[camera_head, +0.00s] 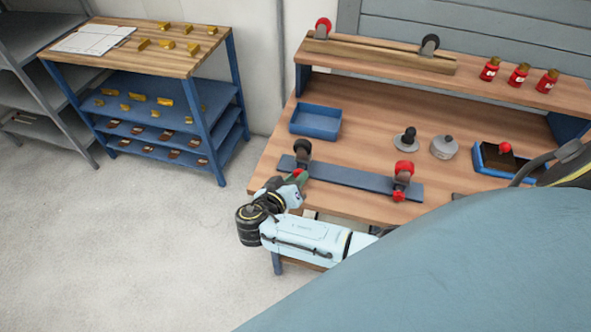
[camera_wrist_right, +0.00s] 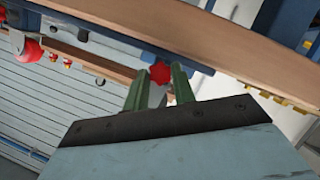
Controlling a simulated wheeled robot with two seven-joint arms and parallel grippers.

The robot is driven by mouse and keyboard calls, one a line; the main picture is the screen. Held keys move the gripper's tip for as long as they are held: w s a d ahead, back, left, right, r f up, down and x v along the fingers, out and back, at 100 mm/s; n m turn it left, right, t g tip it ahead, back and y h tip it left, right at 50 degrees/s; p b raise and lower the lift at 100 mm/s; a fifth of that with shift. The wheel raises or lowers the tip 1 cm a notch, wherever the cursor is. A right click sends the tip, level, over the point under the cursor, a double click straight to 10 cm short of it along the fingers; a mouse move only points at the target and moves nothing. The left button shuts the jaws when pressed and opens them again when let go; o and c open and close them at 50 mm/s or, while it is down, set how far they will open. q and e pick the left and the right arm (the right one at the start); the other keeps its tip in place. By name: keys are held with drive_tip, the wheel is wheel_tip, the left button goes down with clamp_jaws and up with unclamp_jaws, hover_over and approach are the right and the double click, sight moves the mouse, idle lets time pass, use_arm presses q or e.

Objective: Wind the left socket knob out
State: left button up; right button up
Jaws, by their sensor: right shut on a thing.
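The dark blue rail (camera_head: 350,180) lies along the front of the bench and bears two sockets. The left socket has a black round top (camera_head: 302,147) and a small red knob (camera_head: 297,172) facing the front edge. My right gripper (camera_head: 299,179) reaches this knob from the front. In the right wrist view its two green fingers (camera_wrist_right: 160,80) are shut on the red star-shaped knob (camera_wrist_right: 160,71), which shows between their tips. The right socket has a red round top (camera_head: 404,167) and a red knob (camera_head: 398,196). My left gripper is not in view.
A blue tray (camera_head: 315,122), a grey round canister (camera_head: 444,148) and a black-knobbed piece (camera_head: 406,140) stand behind the rail. Several red jars (camera_head: 518,75) stand on the upper shelf (camera_head: 380,62). A blue-framed rack (camera_head: 228,90) stands at the left, with clear floor before it.

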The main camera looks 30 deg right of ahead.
drive_tip(key=shift+n+h, duration=0.3)
drive_tip(key=shift+n, duration=0.2)
idle(0.3)
drive_tip(key=o, duration=1)
drive_tip(key=shift+a, duration=0.1)
drive_tip(key=shift+m+y, duration=0.5)
drive_tip(key=shift+m, duration=0.3)
drive_tip(key=m+t, duration=0.1)
drive_tip(key=m+y, duration=0.1)
drive_tip(key=shift+d+r+m+t, duration=0.15)
drive_tip(key=shift+d+m+t, duration=0.1)
drive_tip(key=shift+m+t, duration=0.15)
drive_tip(key=shift+s+m+t+y+b, duration=0.1)
drive_tip(key=shift+m+t+y+b, duration=0.25)
drive_tip(key=shift+m+y, duration=0.2)
